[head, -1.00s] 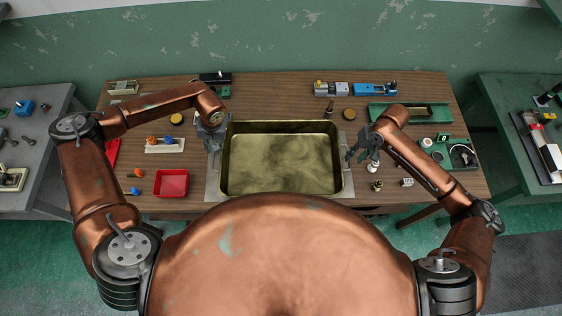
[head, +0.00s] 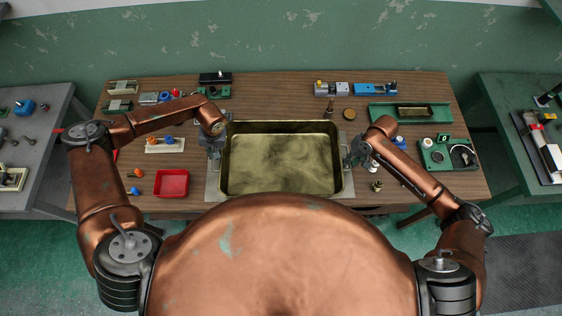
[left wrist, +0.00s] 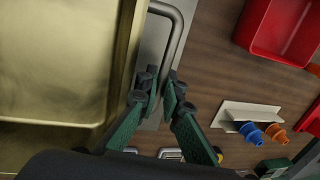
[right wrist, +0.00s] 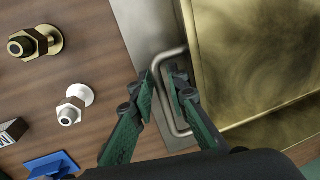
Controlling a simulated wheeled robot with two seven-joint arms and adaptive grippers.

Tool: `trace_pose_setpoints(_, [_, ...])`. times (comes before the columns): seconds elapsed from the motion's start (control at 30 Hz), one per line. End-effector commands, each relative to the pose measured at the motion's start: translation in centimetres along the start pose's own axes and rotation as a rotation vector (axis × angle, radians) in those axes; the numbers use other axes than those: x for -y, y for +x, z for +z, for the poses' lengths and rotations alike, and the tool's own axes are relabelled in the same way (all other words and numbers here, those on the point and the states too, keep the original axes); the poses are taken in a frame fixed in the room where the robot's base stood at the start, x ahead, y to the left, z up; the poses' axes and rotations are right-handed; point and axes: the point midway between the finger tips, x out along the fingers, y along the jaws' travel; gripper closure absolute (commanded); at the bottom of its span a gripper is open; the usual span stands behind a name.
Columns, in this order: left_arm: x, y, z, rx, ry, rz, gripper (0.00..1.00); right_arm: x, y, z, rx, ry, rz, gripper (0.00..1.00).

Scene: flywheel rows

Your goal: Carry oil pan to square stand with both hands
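The oil pan (head: 280,160) is a large rectangular brass-coloured tray in the middle of the bench, lying level on a grey plate (head: 212,187). It has a grey bar handle at each short side. My left gripper (head: 215,146) is at the left handle (left wrist: 181,30); its fingers (left wrist: 161,84) stand either side of the bar with a small gap. My right gripper (head: 353,157) is at the right handle (right wrist: 157,68); its fingers (right wrist: 162,82) straddle the bar, apart. I cannot make out a separate square stand.
A red bin (head: 172,184) and a white holder with coloured pieces (head: 165,146) lie left of the pan. Green trays (head: 447,154) and small nuts (head: 376,186) lie to the right. Blocks and vises line the back. Grey side benches (head: 30,150) stand apart.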

Motion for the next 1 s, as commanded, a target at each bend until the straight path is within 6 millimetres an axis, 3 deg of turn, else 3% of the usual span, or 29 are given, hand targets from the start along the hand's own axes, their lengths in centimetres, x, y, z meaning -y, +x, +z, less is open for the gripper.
trace_pose_setpoints(0.2, [0.04, -0.02, -0.03, -0.001, -0.001, -0.001, 1.00, 0.01, -0.02, 0.00, 0.000, 0.000, 0.000, 1.00])
trace_pose_setpoints(1.0, [0.07, -0.06, -0.09, -0.001, -0.001, -0.001, 1.00, 0.01, -0.05, -0.03, -0.001, 0.000, 0.000, 1.00])
